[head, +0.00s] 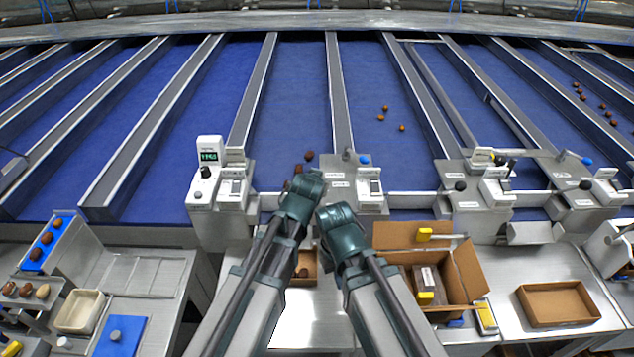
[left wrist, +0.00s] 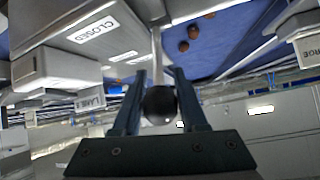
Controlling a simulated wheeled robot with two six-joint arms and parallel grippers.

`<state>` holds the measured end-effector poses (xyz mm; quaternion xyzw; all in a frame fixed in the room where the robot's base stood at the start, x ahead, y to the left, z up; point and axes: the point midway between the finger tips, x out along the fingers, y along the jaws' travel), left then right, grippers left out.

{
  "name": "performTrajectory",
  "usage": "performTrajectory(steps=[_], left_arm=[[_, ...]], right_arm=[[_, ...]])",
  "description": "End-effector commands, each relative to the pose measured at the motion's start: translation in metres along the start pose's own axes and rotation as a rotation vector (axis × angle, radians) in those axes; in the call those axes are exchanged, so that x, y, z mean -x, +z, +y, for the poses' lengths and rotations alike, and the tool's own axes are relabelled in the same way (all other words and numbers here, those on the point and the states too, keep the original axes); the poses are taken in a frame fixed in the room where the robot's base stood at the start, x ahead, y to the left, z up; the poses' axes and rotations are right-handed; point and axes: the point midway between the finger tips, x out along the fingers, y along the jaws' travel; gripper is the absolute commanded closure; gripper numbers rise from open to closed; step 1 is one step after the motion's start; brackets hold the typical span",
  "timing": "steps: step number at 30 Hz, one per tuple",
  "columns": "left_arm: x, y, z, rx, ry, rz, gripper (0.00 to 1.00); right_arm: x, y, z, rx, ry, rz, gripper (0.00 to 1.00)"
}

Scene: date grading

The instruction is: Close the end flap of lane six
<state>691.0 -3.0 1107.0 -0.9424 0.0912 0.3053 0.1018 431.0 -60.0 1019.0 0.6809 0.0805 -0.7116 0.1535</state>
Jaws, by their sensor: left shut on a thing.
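My left gripper (head: 308,180) reaches the front end of a blue lane in the head view, beside a grey control housing (head: 338,180). In the left wrist view my left gripper's fingers (left wrist: 158,103) are shut on a dark round knob (left wrist: 160,104), with a thin rod behind it. A grey housing (left wrist: 85,30) there carries a "CLOSED" label (left wrist: 97,29). The head view hides the knob behind my gripper. The lane number and the flap's position cannot be read. My right gripper (head: 336,212) is just right of the left one, its fingers not distinguishable.
Dates (head: 309,155) lie near the lane end, and others (head: 381,118) lie farther right. A digital control unit (head: 207,175) stands left. An open carton (head: 470,270) and a shallow tray (head: 557,303) are right. A small box (head: 303,268) sits between my arms.

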Motion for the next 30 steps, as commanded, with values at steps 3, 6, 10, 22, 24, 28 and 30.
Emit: performTrajectory(steps=[3, 6, 10, 22, 24, 28, 30], left_arm=[[0.0020, 0.0032, 0.0011, 0.000, 0.001, -0.001, 1.00], [0.0024, 0.0039, 0.0014, 0.000, 0.001, -0.001, 1.00], [0.0028, 0.0042, 0.0016, 0.000, 0.001, 0.000, 1.00], [0.0030, 0.0037, 0.0017, 0.000, 0.001, 0.002, 1.00], [0.0029, 0.0035, 0.0017, 0.000, 0.001, 0.002, 0.51], [0.0026, 0.0035, 0.0014, 0.000, 0.001, 0.002, 0.29], [0.0024, 0.0035, 0.0014, 0.000, 0.001, 0.002, 0.29]], right_arm=[[-0.0013, -0.0001, -0.0001, 0.000, 0.000, 0.000, 1.00], [-0.0017, -0.0001, -0.0001, 0.000, 0.000, 0.000, 1.00], [-0.0019, -0.0001, -0.0002, 0.000, 0.000, 0.000, 1.00], [-0.0016, -0.0001, -0.0001, 0.000, 0.000, 0.000, 1.00], [-0.0016, -0.0001, -0.0001, 0.000, 0.000, 0.000, 1.00], [-0.0017, -0.0001, -0.0002, 0.000, 0.000, 0.000, 1.00], [-0.0018, -0.0001, -0.0002, 0.000, 0.000, 0.000, 1.00]])
